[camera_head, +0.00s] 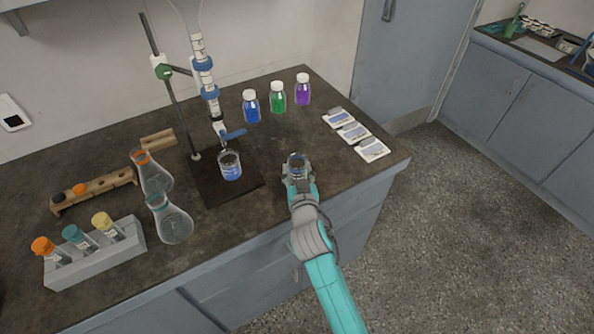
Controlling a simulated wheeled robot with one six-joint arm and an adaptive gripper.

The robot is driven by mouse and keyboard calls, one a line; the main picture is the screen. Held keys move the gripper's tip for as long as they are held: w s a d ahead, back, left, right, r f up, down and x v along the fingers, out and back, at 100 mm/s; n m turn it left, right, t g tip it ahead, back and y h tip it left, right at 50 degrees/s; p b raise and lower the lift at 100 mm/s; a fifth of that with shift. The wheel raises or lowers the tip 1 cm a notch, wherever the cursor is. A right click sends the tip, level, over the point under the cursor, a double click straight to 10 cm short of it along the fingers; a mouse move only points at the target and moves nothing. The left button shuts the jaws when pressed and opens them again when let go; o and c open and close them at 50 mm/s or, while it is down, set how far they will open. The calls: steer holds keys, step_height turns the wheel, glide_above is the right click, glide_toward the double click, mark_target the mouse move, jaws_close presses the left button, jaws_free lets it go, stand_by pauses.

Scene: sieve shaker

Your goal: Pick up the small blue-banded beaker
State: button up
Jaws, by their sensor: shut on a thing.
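My gripper (297,177) is near the front right part of the dark bench top. It is shut on a small glass beaker (297,160), whose rim and upper wall show above the fingers. The fingers hide its lower part, so I cannot make out a blue band on it. I cannot tell whether it touches the bench. Another glass beaker (230,167), with blue low on its wall, stands upright to the left, under the burette (206,75).
The burette stand's dark base (213,193) lies left of my gripper. Two flasks (171,220) and a tube rack (100,256) stand farther left. Blue, green (277,98) and purple bottles stand behind. Flat packets (354,132) lie at the right. Bare bench surrounds my gripper.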

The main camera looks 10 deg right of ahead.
steer(key=shift+s+r, duration=0.45)
steer(key=s+r, duration=0.3)
steer(key=s, duration=0.3)
steer(key=s+a+r, duration=0.1)
steer(key=s+r, duration=0.2)
steer(key=s, duration=0.3)
steer(key=shift+s+a+r, duration=0.15)
steer(key=shift+a+r, duration=0.1)
steer(key=shift+s, duration=0.1)
